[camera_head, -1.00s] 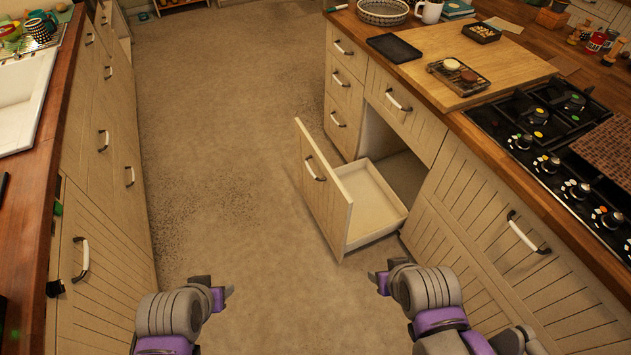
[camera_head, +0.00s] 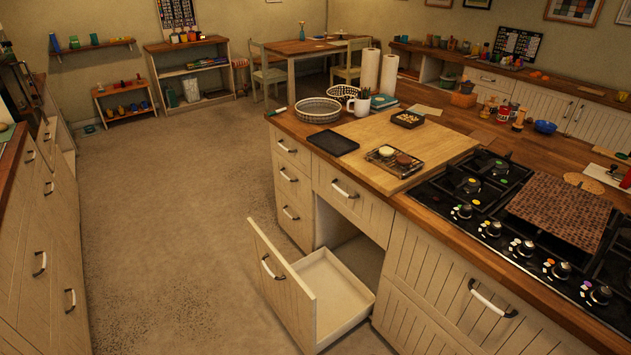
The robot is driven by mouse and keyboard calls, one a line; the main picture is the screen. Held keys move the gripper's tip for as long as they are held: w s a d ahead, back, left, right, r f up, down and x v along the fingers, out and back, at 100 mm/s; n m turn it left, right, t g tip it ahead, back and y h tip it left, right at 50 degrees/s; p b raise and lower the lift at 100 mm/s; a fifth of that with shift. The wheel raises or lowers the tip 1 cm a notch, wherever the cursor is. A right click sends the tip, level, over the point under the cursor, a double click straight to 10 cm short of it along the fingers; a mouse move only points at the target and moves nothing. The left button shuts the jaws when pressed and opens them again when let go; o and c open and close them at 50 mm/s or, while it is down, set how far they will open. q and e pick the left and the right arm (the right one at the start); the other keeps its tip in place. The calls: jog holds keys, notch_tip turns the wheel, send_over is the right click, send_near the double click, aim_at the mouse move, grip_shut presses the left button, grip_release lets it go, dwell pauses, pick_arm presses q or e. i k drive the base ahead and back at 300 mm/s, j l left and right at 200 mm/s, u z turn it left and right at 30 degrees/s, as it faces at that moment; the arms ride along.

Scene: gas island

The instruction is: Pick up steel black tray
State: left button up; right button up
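A flat black tray (camera_head: 333,143) lies on the wooden counter of the island, near its left edge. It sits left of a light wooden board (camera_head: 437,146) and in front of a woven basket (camera_head: 319,111). A smaller dark rack (camera_head: 394,161) with two round items lies on the board. A small dark dish (camera_head: 408,119) with bits in it stands at the board's back. Neither of my grippers is in view now.
An open, empty drawer (camera_head: 338,290) sticks out from the island into the aisle. The gas hob (camera_head: 480,195) is right of the board. The floor (camera_head: 170,200) left of the island is clear.

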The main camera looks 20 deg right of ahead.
aim_at(334, 143)
jog(key=i+j+z, duration=0.35)
jog(key=i+j, duration=0.2)
jog(key=i, duration=0.35)
jog(key=i+j+z, duration=0.3)
jog(key=i+j, duration=0.5)
jog(key=i, duration=0.05)
